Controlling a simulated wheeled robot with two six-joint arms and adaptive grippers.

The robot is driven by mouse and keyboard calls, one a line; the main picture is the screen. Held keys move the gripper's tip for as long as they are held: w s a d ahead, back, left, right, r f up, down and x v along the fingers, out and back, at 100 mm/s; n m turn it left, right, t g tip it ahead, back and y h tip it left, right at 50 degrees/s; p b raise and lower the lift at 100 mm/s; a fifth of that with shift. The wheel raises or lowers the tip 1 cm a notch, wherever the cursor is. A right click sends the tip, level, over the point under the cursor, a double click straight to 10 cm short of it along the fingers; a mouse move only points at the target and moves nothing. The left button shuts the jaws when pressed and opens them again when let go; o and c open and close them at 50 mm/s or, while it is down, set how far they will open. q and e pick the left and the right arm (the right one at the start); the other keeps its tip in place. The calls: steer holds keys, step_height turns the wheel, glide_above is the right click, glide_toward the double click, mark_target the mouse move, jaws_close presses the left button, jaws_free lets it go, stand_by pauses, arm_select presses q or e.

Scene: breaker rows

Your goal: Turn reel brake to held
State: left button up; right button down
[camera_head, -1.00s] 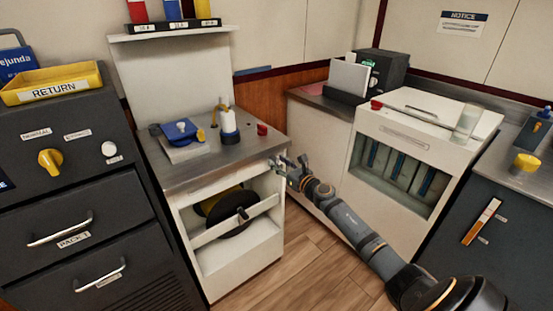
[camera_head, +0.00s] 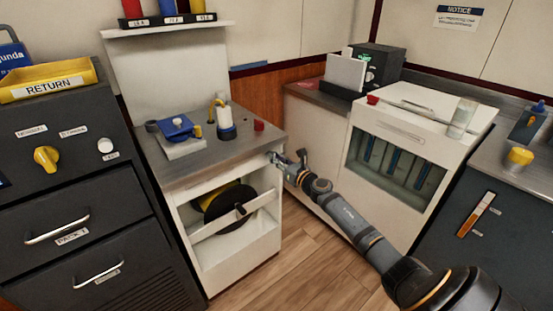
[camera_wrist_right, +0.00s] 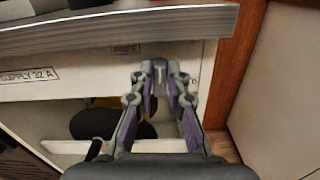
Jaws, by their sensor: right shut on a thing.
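The reel brake (camera_wrist_right: 160,79) is a small grey handle on the upper front of the white reel cabinet (camera_wrist_right: 60,75). In the right wrist view it sits between the fingertips of my right gripper (camera_wrist_right: 160,90), which is shut on it. The fingers cover most of it, so its exact angle is hard to read. A FREE label (camera_wrist_right: 127,48) is just up and left of the fingertips. In the head view my right gripper (camera_head: 282,163) is at the cabinet's upper right front corner. My left gripper is not in view.
The dark reel (camera_head: 226,208) sits in the cabinet opening behind a white crossbar (camera_head: 215,226). The metal counter edge (camera_wrist_right: 110,29) runs close above the gripper. A wood panel (camera_wrist_right: 236,60) is close on the right. A white tank unit (camera_head: 402,135) stands to the right, with open floor between.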

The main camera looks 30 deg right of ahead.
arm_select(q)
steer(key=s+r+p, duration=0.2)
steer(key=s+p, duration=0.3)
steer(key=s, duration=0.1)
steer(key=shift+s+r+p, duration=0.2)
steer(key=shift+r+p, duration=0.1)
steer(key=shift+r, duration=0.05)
arm_select(e)
steer(key=shift+d+f+m, duration=0.15)
steer(key=shift+d+m, duration=0.05)
steer(key=shift+m, duration=2.6)
steer(key=shift+d+f+m, duration=0.15)
steer(key=shift+m, duration=2.65)
steer(key=shift+d+f+m, duration=0.15)
steer(key=shift+d+m, duration=0.05)
steer(key=shift+m, duration=2.6)
steer(key=c, duration=1.3)
jaws_free()
steer(key=shift+f, duration=0.1)
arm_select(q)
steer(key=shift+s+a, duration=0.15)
arm_select(e)
steer(key=shift+s, duration=0.1)
